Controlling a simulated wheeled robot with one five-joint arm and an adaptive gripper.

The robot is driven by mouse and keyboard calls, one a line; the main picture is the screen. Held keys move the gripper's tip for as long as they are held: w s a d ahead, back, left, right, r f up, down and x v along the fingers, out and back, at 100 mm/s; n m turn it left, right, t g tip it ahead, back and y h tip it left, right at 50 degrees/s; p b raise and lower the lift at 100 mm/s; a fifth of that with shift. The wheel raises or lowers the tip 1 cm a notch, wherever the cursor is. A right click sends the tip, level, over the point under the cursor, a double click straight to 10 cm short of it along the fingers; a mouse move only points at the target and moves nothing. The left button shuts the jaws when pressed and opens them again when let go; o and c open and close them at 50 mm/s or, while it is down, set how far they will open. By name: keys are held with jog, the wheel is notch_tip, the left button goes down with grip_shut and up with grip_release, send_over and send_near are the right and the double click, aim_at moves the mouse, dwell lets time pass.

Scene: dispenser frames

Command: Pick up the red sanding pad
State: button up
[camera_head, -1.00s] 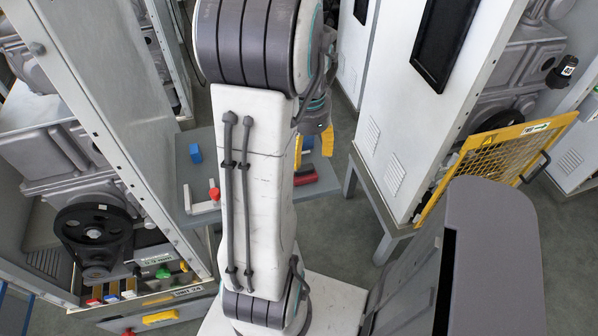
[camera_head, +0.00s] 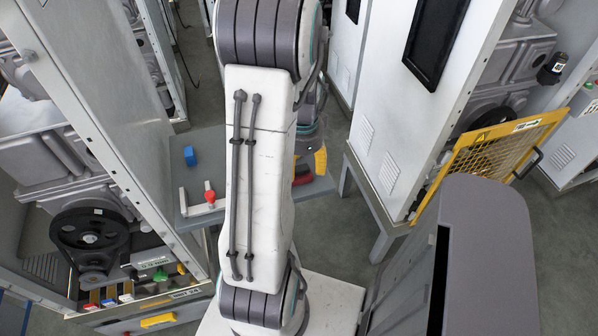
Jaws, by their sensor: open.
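A dark red object (camera_head: 318,188), likely the red sanding pad, lies on the right part of the small grey table, partly hidden by my arm. A brighter red piece (camera_head: 303,179) shows just below my gripper's fingers; I cannot tell whether it is separate. My gripper (camera_head: 308,166) has yellow fingertips and is open above these red things. The left finger is mostly hidden behind my arm, and I cannot see whether anything is touched.
Machine cabinets stand left and right. A yellow mesh guard (camera_head: 490,160) leans out at the right.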

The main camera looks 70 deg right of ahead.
jog(key=shift+f, duration=0.65)
jog(key=shift+c, duration=0.4)
grip_shut()
